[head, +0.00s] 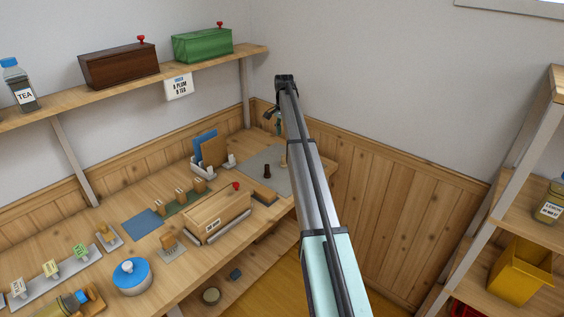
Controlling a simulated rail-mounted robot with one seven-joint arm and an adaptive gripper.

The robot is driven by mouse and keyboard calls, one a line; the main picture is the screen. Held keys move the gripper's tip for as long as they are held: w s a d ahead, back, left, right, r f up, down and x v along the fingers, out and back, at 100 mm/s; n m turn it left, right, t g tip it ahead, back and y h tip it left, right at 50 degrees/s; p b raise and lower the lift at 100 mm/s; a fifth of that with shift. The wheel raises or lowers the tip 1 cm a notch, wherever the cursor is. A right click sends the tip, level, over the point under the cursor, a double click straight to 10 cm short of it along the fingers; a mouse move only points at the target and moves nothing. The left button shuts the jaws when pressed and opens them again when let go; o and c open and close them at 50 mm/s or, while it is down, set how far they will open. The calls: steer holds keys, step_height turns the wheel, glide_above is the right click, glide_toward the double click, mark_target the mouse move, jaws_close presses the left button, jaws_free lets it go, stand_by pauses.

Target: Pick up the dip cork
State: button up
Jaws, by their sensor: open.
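My gripper (270,114) is at the far end of my arm, near the back corner above the wooden workbench (103,213). It is small in the view and open, and I see nothing held in it. A small dark brown upright piece (267,171) stands on a grey mat (281,182) at the bench's far right end, below the gripper and clear of it. I cannot tell which piece is the dip cork.
A long wooden box (216,212) with a red knob lies near the bench's front edge. A white holder with blue and brown boards (211,150) stands behind. The shelf (55,103) above carries boxes and a jar.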

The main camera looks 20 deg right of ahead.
steer(key=p, duration=0.2)
glide_above(284, 156)
steer(key=f, duration=0.6)
steer(key=shift+w+f, duration=0.3)
steer(key=shift+f, duration=0.1)
steer(key=shift+f+p, duration=0.85)
steer(key=shift+f, duration=1.8)
steer(key=shift+s, duration=0.1)
steer(key=c, duration=0.9)
